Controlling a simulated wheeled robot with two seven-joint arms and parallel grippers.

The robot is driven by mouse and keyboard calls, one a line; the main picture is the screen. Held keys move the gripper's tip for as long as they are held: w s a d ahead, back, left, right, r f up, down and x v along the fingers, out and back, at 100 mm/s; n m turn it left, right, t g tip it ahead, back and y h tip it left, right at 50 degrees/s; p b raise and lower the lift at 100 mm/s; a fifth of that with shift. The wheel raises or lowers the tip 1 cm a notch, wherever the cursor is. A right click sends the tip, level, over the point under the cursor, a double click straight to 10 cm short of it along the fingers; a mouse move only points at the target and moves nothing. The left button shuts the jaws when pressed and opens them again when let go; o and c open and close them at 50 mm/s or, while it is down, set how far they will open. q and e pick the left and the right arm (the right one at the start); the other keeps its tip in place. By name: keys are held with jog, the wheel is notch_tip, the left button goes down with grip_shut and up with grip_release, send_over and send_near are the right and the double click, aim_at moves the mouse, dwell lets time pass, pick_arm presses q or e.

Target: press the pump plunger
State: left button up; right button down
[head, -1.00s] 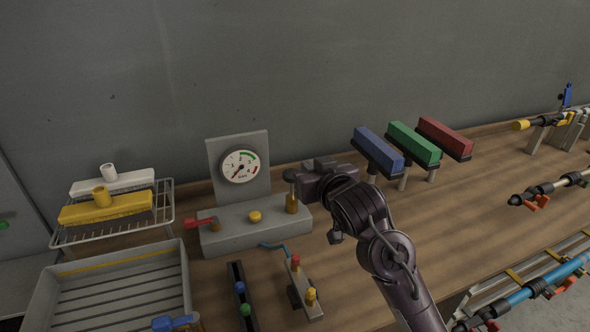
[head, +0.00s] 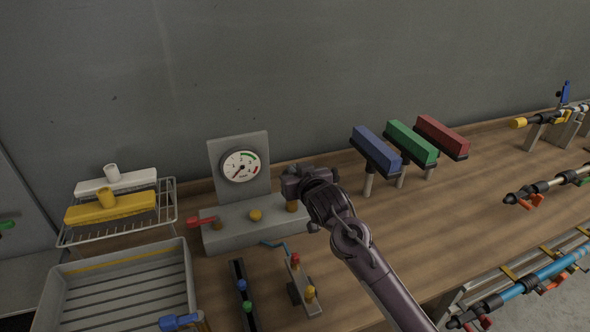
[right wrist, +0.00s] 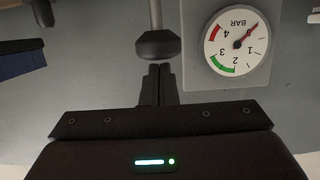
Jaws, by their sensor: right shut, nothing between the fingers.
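The pump is a grey block (head: 238,232) on the bench with a brass collar (head: 292,206) at its right end. The plunger's dark round knob (right wrist: 158,44) and thin rod show in the right wrist view, which is upside down. In the head view my right gripper hides the knob. My right gripper (head: 294,180) is shut and empty, directly over the plunger. Its fingertips (right wrist: 158,68) are at the knob; I cannot tell whether they touch. The gauge (head: 241,166) stands behind the block, its needle at the low end. My left gripper is not in view.
A red lever (head: 202,221) and yellow button (head: 255,215) are on the pump block. Blue, green and red brushes (head: 410,142) stand to the right. A rack with brushes (head: 170,206) and a grey tray (head: 190,275) are left. Valve strips (head: 303,287) lie in front.

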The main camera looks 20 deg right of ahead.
notch_tip(320, 180, down, 5)
jog(key=shift+s+r+b, duration=0.1)
jog(key=shift+b, duration=1)
notch_tip(320, 180, up, 5)
jog(key=p, duration=0.4)
jog(key=b+v, duration=0.2)
jog(key=v, duration=0.7)
jog(key=shift+s+b, duration=0.4)
jog(key=shift+s, duration=0.05)
